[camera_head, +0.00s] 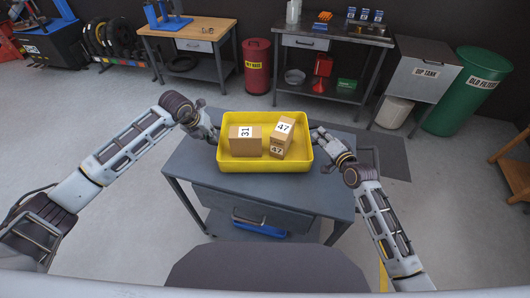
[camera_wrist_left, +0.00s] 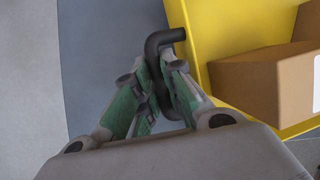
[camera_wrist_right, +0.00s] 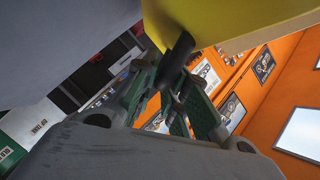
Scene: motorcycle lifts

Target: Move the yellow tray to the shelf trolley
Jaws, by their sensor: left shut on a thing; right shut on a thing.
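The yellow tray (camera_head: 265,166) is on or just above the grey workbench (camera_head: 335,200) in the middle of the head view. It holds cardboard boxes, one marked 31 (camera_head: 240,147) and two marked 47 (camera_head: 280,139). My left gripper (camera_head: 215,135) is at the tray's left end. In the left wrist view its fingers (camera_wrist_left: 165,85) are shut on a dark handle (camera_wrist_left: 163,40) beside the yellow wall. My right gripper (camera_head: 314,137) is at the tray's right end. In the right wrist view its fingers (camera_wrist_right: 175,85) are shut on a dark handle (camera_wrist_right: 178,55). I cannot make out a shelf trolley for certain.
Behind stand a wooden-topped bench (camera_head: 190,30), a red bin (camera_head: 257,68), a metal bench with parts (camera_head: 330,40), a sink-like tank (camera_head: 420,75) and a green drum (camera_head: 470,90). A wooden-topped unit (camera_head: 515,150) is at the right edge. Floor is clear at left.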

